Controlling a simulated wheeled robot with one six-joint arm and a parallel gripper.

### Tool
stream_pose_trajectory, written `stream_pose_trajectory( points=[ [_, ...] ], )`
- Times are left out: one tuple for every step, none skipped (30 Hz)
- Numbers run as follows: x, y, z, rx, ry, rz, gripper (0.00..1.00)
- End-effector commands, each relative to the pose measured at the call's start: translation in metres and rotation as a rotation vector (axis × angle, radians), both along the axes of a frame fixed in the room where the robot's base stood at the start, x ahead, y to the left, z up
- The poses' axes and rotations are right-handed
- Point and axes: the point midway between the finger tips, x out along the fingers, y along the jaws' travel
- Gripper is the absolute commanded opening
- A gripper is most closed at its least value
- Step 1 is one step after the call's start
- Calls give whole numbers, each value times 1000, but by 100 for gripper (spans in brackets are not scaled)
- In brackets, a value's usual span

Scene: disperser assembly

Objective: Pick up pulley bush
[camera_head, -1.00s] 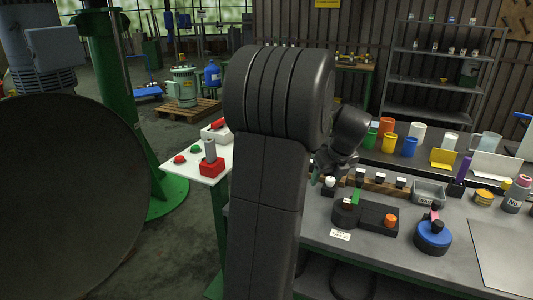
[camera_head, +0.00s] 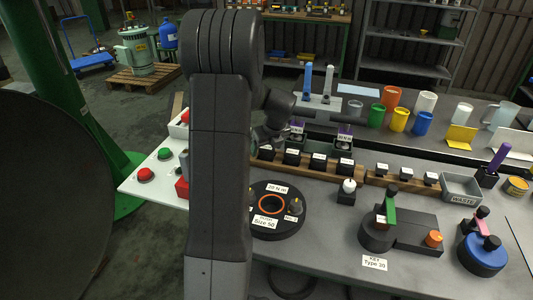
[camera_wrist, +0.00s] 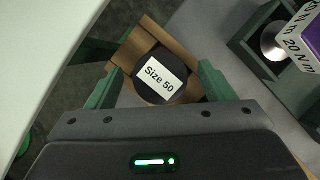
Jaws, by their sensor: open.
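A black round part with a white "Size 50" label (camera_wrist: 158,80), which looks like the pulley bush, sits in a wooden rack (camera_wrist: 137,45) in the wrist view. My gripper (camera_wrist: 160,86) is open, with its green fingers apart on the left and right of this part. I cannot tell whether the fingers touch it or how far above it they are. In the head view my arm covers part of the bench, and I cannot clearly make out the fingers or that part there.
A wooden rack of labelled black parts (camera_head: 345,168) runs along the bench. A black disc with an orange ring (camera_head: 288,222) lies in front. A key station (camera_head: 385,235), a grey waste bin (camera_head: 462,187) and a purple-topped block (camera_wrist: 308,30) stand nearby.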

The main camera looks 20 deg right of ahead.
Motion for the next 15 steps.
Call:
stream_pose_trajectory(
  points=[
    [2,0,-5,1,1,0,76],
    [3,1,-7,1,1,0,76],
    [3,1,-8,1,0,0,76],
    [4,1,-9,0,0,0,76],
    [4,1,-9,0,-1,0,76],
    [4,1,-9,0,-1,0,76],
    [4,1,-9,0,-1,0,76],
    [4,1,-9,0,-1,0,76],
    [4,1,-9,0,-1,0,76],
    [4,1,-9,0,-1,0,76],
    [4,1,-9,0,-1,0,70],
    [4,1,-9,0,-1,0,62],
    [4,1,-9,0,-1,0,56],
    [4,1,-9,0,-1,0,50],
    [4,1,-9,0,-1,0,42]
  ],
)
